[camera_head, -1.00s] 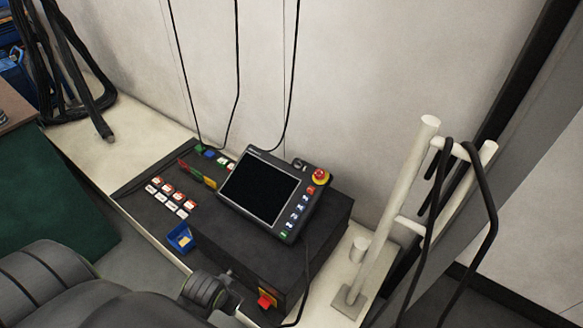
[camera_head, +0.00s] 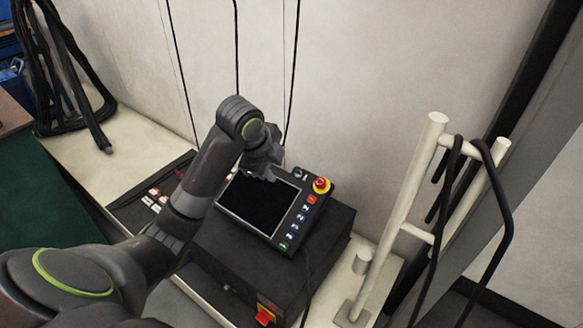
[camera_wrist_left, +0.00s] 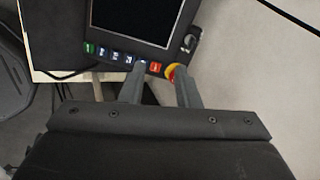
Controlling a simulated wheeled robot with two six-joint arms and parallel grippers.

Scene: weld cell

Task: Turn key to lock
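The teach pendant (camera_head: 262,205) lies tilted on a dark control box, with a black screen and a column of buttons. A small key switch (camera_head: 298,173) sits at its upper right corner, beside the red and yellow emergency stop (camera_head: 321,185). The switch also shows in the left wrist view (camera_wrist_left: 190,42); its key position is too small to tell. My left gripper (camera_head: 272,174) is above the pendant's top edge, left of the key switch. In the left wrist view its two fingers (camera_wrist_left: 160,88) are apart with nothing held between them. My right gripper is not in view.
The dark control box (camera_head: 318,240) carries a red switch (camera_head: 264,316) on its front. A white pipe frame (camera_head: 395,225) with black cables stands to the right. Cables hang along the wall behind. A green surface (camera_head: 35,205) is at the left.

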